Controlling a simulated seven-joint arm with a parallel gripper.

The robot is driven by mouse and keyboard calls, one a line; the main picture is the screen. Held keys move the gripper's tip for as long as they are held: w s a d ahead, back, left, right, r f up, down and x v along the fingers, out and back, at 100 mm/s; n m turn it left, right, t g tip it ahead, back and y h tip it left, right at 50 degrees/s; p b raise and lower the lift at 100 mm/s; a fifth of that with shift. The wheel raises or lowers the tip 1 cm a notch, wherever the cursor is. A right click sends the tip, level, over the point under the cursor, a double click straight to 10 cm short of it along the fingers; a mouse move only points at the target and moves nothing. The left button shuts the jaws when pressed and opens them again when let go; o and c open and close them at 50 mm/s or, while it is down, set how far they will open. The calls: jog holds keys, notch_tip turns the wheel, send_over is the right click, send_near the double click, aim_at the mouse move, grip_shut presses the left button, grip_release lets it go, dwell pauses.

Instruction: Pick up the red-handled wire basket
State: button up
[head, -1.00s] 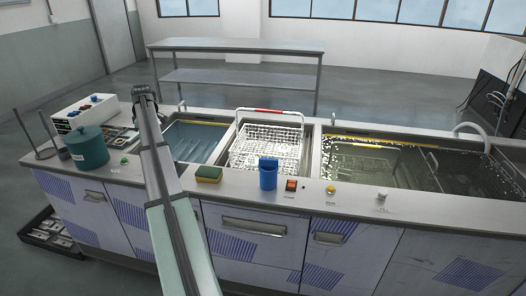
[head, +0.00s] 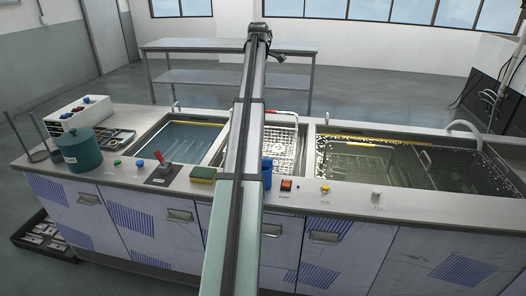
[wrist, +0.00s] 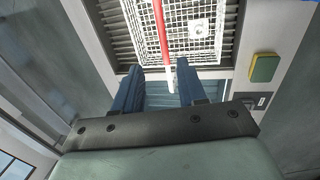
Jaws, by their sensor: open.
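The red-handled wire basket (head: 285,143) sits in the middle tank in the head view. My arm hides its left part. Its red and white handle (head: 287,114) stands up along the basket's far side. In the wrist view the white mesh basket (wrist: 200,28) fills the top middle, and the red handle bar (wrist: 161,32) runs down towards my gripper (wrist: 160,78). The two blue fingers are apart, with the handle's white end showing between them in the picture. I cannot tell how far below the fingers it lies. Nothing is held.
A green-yellow sponge (head: 203,174), a blue cup (head: 267,172) and a red-lever switch (head: 163,171) are on the front counter. Water-filled tanks lie left (head: 180,141) and right (head: 365,163) of the basket. A teal pot (head: 80,150) stands far left.

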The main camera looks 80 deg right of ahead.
jog(key=f, duration=0.2)
jog(key=d+f, duration=0.1)
jog(key=f, duration=0.2)
jog(key=s+f, duration=0.1)
jog(key=f, duration=0.2)
jog(key=shift+d, duration=0.35)
jog(key=shift+s+d+f, duration=0.1)
jog(key=shift+f, duration=1.25)
jog(key=shift+s+d+f, duration=0.1)
jog(key=shift+f, duration=1.2)
grip_shut()
